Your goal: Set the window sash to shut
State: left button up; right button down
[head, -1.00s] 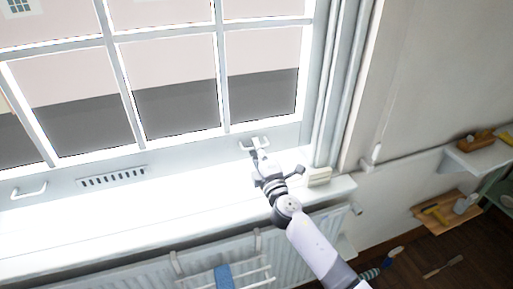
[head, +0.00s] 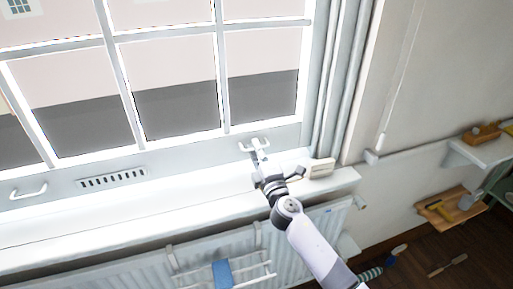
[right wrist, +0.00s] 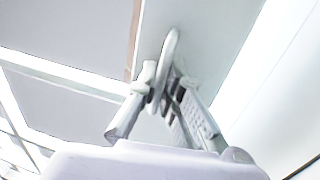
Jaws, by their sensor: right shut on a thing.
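The white paned window sash (head: 180,145) fills the upper left of the head view. Its bottom rail carries a lift handle (head: 28,190) at left and another lift handle (head: 254,145) at right. My right gripper (head: 257,154) reaches up to the right handle. In the right wrist view the fingers (right wrist: 160,92) are shut on this handle (right wrist: 170,58), one on each side of it. The rail lies just above the white sill (head: 90,222); any gap under it is hard to judge. My left gripper is out of view.
A small cream block (head: 320,168) sits at the sill's right end, close to my right gripper. A radiator (head: 120,268) with a rack and blue cloth (head: 222,273) is below the sill. Shelves (head: 482,150) with small items are on the right wall.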

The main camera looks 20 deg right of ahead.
notch_tip(320, 180, down, 5)
jog(key=b, duration=0.3)
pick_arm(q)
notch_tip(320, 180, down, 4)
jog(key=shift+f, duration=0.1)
pick_arm(e)
jog(key=shift+s+r, duration=0.1)
jog(key=c, duration=1.7)
grip_release()
jog(key=shift+r, duration=0.2)
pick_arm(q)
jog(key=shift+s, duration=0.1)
pick_arm(e)
jog(key=s, duration=0.4)
jog(key=s+f, duration=0.1)
jog(key=s, duration=0.3)
jog(key=s+f, duration=0.1)
jog(key=s, duration=0.2)
jog(key=shift+s+d, duration=0.2)
jog(key=shift+s, duration=0.2)
